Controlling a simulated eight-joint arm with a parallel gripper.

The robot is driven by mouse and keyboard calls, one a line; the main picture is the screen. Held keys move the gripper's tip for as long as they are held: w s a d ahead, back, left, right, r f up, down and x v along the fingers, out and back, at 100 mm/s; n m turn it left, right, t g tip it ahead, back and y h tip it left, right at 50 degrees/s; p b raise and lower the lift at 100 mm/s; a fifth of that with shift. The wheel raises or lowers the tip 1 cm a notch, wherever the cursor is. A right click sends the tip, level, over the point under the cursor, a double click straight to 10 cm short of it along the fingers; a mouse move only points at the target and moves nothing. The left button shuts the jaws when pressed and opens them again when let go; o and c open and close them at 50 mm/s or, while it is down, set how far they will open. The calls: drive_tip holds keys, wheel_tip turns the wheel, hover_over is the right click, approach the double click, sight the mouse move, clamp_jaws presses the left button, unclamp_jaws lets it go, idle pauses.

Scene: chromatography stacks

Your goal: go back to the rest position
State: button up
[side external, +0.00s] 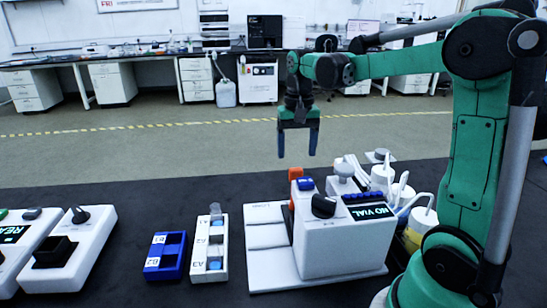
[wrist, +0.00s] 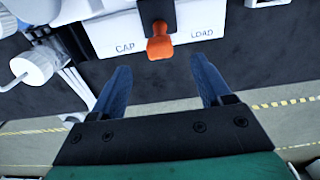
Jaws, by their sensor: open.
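My gripper (side external: 297,142) is open and empty, raised in the air above and behind the white instrument in the side view. In the wrist view my gripper (wrist: 160,85) shows two blue fingers spread apart with nothing between them. The white instrument (side external: 328,245) has a display reading "NO VIAL". Its orange lever (side external: 295,174) shows at the back left of its top; the lever also shows in the wrist view (wrist: 160,45), between the words "CAP" and "LOAD". The gripper and the instrument look apart.
A white rack (side external: 222,262) holds a vial (side external: 215,211) with a clear top. A blue rack (side external: 165,262) stands beside it. White devices (side external: 85,245) stand at the left. White-capped bottles (side external: 420,215) with tubes stand right of the instrument, near my arm. The air around my gripper is clear.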

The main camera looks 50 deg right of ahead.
drive_tip(key=shift+a, duration=0.1)
drive_tip(key=s+a+f+n+t, duration=0.1)
drive_tip(key=s+a+n+t, duration=0.1)
drive_tip(key=a, duration=0.5)
drive_tip(key=s+a+n+t, duration=0.2)
drive_tip(key=a+n+t, duration=0.3)
drive_tip(key=a+n, duration=0.2)
drive_tip(key=shift+s+f, duration=0.35)
